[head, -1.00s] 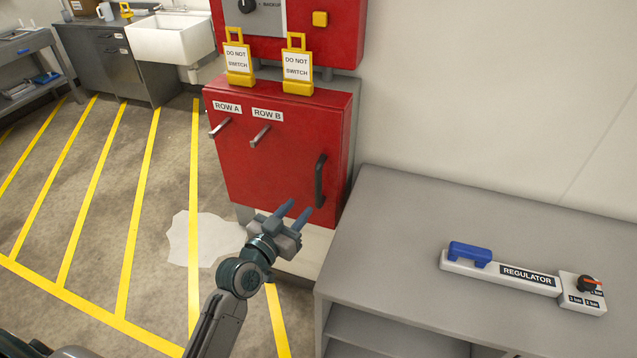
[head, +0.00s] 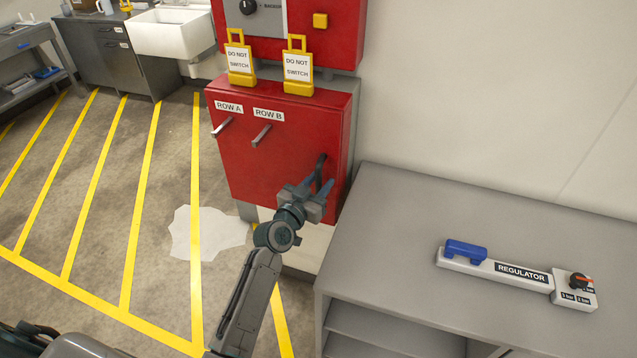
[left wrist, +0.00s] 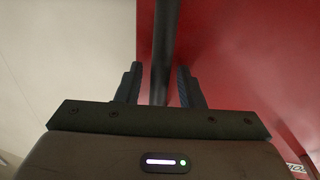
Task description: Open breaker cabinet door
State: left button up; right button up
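The red breaker cabinet door (head: 245,165) is closed, with labels ROW A and ROW B and two lever handles on it. Its dark vertical handle (head: 321,170) is at the door's right side. My left gripper (head: 319,187) is at this handle. In the left wrist view the handle bar (left wrist: 165,50) runs between the two open fingers (left wrist: 160,85), with a gap visible on each side. The red door (left wrist: 245,70) fills the right of that view. The lower part of the handle is hidden by the gripper in the head view. My right gripper is not in view.
Two yellow DO NOT SWITCH tags (head: 239,62) stand above the cabinet. A grey bench (head: 400,215) with a regulator (head: 520,272) is close on the right. A pale patch (head: 207,233) lies on the floor. Striped floor at left is clear.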

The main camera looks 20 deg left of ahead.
pick_arm(q)
grip_shut()
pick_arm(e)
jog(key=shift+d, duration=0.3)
